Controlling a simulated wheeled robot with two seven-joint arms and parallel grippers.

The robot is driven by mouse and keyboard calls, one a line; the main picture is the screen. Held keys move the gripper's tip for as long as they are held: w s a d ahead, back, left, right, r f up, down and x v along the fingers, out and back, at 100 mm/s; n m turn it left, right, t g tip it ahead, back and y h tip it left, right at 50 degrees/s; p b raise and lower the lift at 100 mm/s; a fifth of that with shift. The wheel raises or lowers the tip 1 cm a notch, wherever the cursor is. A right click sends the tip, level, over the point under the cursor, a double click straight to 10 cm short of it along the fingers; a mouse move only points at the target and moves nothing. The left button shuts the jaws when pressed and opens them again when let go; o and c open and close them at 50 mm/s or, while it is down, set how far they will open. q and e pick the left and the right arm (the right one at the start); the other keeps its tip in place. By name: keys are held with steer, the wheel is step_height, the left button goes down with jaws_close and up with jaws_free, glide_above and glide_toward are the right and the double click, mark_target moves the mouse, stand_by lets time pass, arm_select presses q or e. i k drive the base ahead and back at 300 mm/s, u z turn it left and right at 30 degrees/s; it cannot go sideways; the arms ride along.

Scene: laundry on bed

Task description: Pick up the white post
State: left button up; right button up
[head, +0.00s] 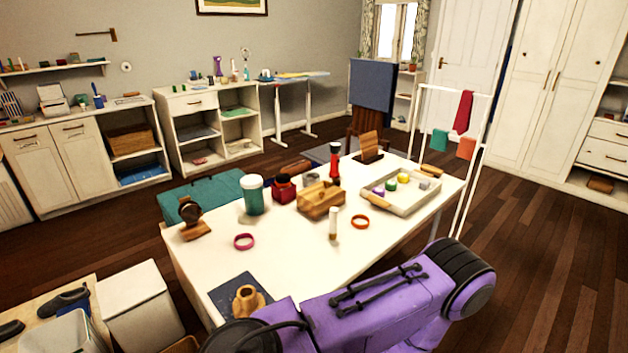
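A small upright white post (333,220) with a tan lower band stands on the white table (290,265), near its middle. An orange ring (360,222) lies just to its right, apart from it. A purple arm of mine crosses the lower part of the head view, in front of the table's near right edge. Neither gripper shows, so I cannot see what they hold.
Behind the post is a wooden box (320,201); right of it is a tray (412,203) with small coloured pieces. A teal jar (253,196), a watch on a stand (192,216) and a magenta ring (243,241) are to the left. Bare tabletop lies in front.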

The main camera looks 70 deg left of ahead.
mark_target(334, 211)
steer(key=u, duration=1.75)
